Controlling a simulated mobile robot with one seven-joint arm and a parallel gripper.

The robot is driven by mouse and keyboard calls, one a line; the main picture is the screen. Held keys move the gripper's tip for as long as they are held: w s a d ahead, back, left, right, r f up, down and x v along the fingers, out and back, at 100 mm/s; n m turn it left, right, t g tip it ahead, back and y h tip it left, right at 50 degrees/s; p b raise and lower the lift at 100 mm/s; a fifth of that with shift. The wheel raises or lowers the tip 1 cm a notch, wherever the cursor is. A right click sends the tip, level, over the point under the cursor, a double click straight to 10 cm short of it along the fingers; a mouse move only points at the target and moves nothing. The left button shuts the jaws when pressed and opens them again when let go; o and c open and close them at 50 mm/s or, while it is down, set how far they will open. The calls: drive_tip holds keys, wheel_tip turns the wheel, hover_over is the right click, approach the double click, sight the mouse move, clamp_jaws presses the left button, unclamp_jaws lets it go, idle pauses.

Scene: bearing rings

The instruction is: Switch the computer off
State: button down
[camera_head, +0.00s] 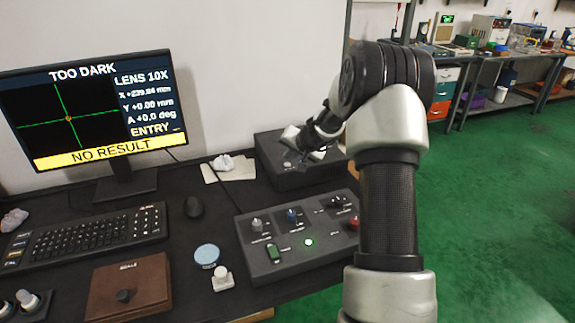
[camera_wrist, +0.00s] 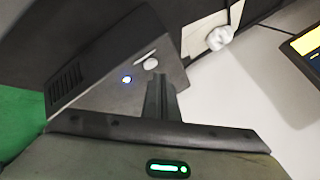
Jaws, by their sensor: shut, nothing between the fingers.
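The computer looks to be the dark box (camera_head: 283,178) at the back of the desk, right of the monitor. In the wrist view its face (camera_wrist: 95,95) shows side vents, a lit blue-white light (camera_wrist: 126,79) and a pale round button (camera_wrist: 150,64). My gripper (camera_head: 305,157) is over this box in the head view and hides part of its top. In the wrist view the fingers (camera_wrist: 160,88) are shut and empty, with their tips close to the round button. I cannot tell whether they touch it. The monitor (camera_head: 90,105) is on and reads "TOO DARK" and "NO RESULT".
A control panel (camera_head: 290,262) with knobs and a lit green light stands in front of the box. Crumpled white paper (camera_head: 222,162) lies beside the box.

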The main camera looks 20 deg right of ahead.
drive_tip(key=shift+f, duration=0.2)
drive_tip(key=shift+f+b, duration=0.25)
drive_tip(key=shift+b, duration=0.5)
drive_tip(key=shift+f+b, duration=0.35)
drive_tip(key=shift+b, duration=0.15)
idle(0.5)
idle(0.3)
drive_tip(key=shift+r+p, duration=0.4)
drive_tip(key=shift+r, duration=0.35)
drive_tip(key=shift+r+p, duration=1.75)
drive_tip(key=shift+r, duration=0.75)
